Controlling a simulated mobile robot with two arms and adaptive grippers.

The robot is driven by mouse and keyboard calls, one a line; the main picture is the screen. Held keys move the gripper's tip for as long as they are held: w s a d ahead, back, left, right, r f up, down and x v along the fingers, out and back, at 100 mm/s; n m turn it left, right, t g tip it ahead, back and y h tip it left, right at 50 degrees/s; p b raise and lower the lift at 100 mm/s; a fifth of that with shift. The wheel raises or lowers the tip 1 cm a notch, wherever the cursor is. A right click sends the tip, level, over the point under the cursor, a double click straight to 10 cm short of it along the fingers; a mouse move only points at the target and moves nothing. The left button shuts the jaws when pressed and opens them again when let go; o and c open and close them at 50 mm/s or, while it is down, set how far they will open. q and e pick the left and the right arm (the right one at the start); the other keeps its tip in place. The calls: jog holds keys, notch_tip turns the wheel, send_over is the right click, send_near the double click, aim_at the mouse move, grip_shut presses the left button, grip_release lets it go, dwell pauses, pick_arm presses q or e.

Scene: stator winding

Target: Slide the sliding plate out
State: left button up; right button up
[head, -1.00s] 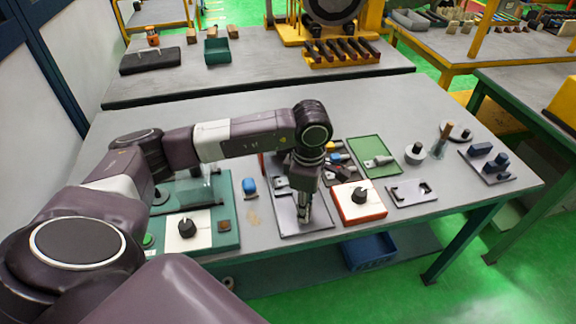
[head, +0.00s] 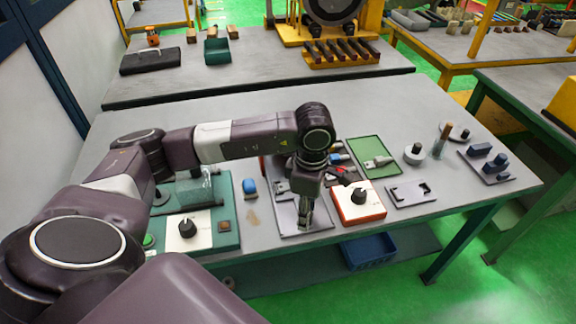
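A flat grey plate (head: 287,220) lies on the table in front of me, with a light metal bracket-like part at its back. I take it to be the sliding plate, but cannot be sure. My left gripper (head: 305,224) points down over the front right part of this plate, its fingertips at or just above the surface. The fingers look close together. I cannot tell whether they grip anything or touch the plate. My arm and wrist hide part of the plate's back and right side. My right gripper is not in view.
An orange-and-white box with a black knob (head: 358,203) stands close to the right of the gripper. A green fixture with a knob (head: 189,233) is on the left, a small blue part (head: 249,187) between. A green mat (head: 374,157) lies behind right. A blue bin (head: 370,251) sits below.

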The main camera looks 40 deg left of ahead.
pick_arm(q)
jog(key=shift+r+p, duration=1.1)
jog(key=shift+r, duration=1.5)
jog(key=shift+f, duration=0.1)
